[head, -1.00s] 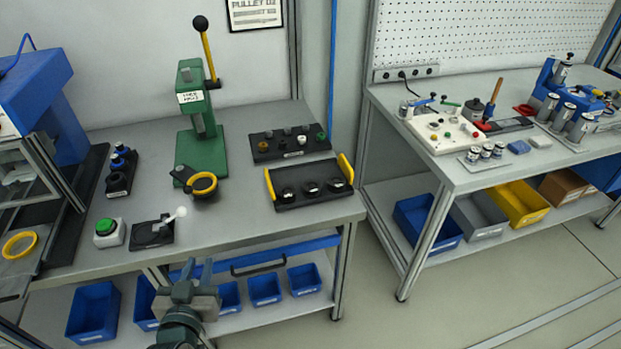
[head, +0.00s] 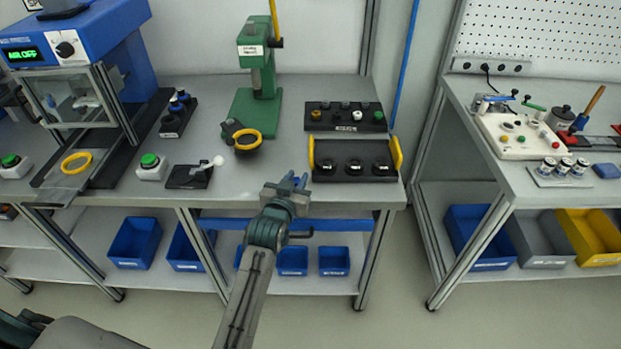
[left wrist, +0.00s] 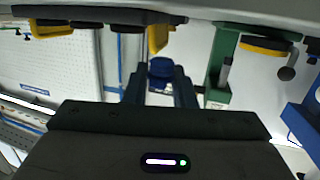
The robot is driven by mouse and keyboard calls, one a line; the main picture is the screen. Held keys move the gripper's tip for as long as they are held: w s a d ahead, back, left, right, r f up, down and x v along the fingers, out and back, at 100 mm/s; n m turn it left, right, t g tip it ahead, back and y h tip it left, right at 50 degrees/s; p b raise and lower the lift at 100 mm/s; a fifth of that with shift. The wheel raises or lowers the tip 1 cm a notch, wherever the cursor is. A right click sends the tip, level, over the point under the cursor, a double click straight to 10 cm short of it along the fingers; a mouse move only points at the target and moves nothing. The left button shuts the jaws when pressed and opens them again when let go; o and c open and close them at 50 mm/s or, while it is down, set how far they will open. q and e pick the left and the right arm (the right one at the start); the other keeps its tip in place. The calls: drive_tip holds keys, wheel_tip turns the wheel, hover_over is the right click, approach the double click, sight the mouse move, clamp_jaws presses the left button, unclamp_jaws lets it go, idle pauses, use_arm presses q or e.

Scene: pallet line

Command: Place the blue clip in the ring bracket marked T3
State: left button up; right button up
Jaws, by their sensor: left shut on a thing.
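My left gripper (head: 287,186) is shut on a small blue piece, which I take to be the blue clip (left wrist: 160,68). It shows between the two dark fingers in the left wrist view and is mostly hidden by them in the head view. The gripper is by the front edge of the middle bench, just below the left end of a black tray with yellow handles (head: 353,178). The tray holds three round dark parts. I cannot read a T3 mark, so I cannot tell which thing is the ring bracket. My right gripper is out of view.
A green press (head: 254,105) with a yellow ring stands behind. A black block with small knobs (head: 345,127) lies behind the tray. A green button box (head: 150,167) and a small black plate with a white lever (head: 190,176) sit at the bench's front left.

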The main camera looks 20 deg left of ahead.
sight(312, 177)
use_arm(q)
drive_tip(key=w+d, duration=0.2)
drive_tip(key=w, duration=0.1)
drive_tip(key=shift+w+f, duration=0.15)
drive_tip(key=shift+f, duration=0.05)
drive_tip(key=shift+w+d+f+p, duration=0.1)
drive_tip(key=shift+f+p, duration=0.15)
drive_tip(key=shift+p, duration=0.05)
drive_tip(key=shift+f, duration=1.65)
drive_tip(key=o, duration=0.9)
drive_tip(key=shift+o, duration=0.2)
drive_tip(key=shift+p, duration=0.3)
drive_tip(key=shift+r, duration=0.15)
drive_tip(key=shift+s, duration=0.4)
drive_tip(key=s+r+b, duration=0.1)
drive_tip(key=s, duration=1)
drive_tip(key=shift+r, duration=0.4)
